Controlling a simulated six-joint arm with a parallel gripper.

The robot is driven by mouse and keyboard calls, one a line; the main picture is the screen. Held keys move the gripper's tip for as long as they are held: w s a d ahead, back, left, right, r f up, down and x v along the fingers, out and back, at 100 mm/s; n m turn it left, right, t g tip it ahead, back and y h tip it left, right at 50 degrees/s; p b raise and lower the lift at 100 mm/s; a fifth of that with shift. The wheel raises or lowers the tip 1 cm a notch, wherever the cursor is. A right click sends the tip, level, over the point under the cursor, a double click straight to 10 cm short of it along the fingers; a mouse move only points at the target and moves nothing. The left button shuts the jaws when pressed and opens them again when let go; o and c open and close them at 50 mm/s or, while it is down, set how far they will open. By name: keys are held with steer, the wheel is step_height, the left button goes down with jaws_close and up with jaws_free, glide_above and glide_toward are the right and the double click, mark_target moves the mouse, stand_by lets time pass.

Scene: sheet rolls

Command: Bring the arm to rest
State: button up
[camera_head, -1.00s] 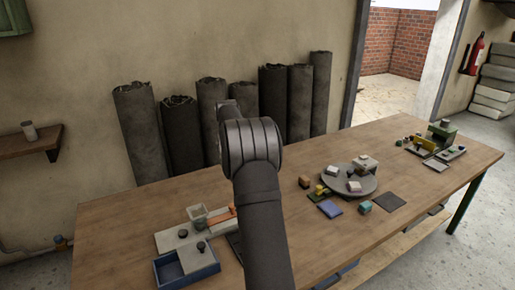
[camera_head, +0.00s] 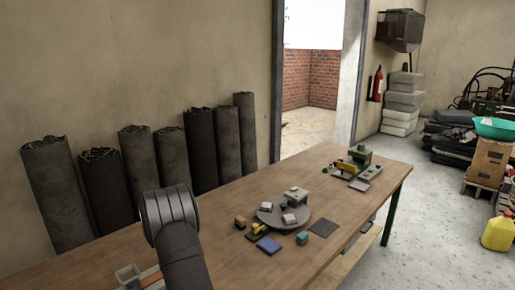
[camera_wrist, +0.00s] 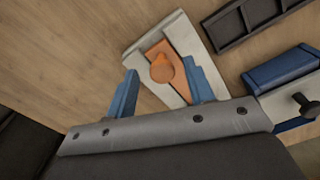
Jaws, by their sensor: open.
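My gripper (camera_wrist: 163,90) shows in the wrist view with its two blue fingers spread apart and nothing held between them. Beyond the fingers lies a pale grey plate with an opening (camera_wrist: 187,35). An orange piece with a round knob (camera_wrist: 163,68) sits on it, in line with the gap between the fingers. I cannot tell how far the fingers are above it. In the head view my dark arm rises at the lower left, and the gripper itself is hidden.
A dark divided tray (camera_wrist: 245,22) and a blue box (camera_wrist: 285,68) lie close by on the right. Dark sheet rolls (camera_head: 140,160) stand behind.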

steer(key=shift+f, duration=0.3)
steer(key=shift+s+a, duration=0.15)
steer(key=shift+s, duration=0.05)
steer(key=shift+r, duration=0.1)
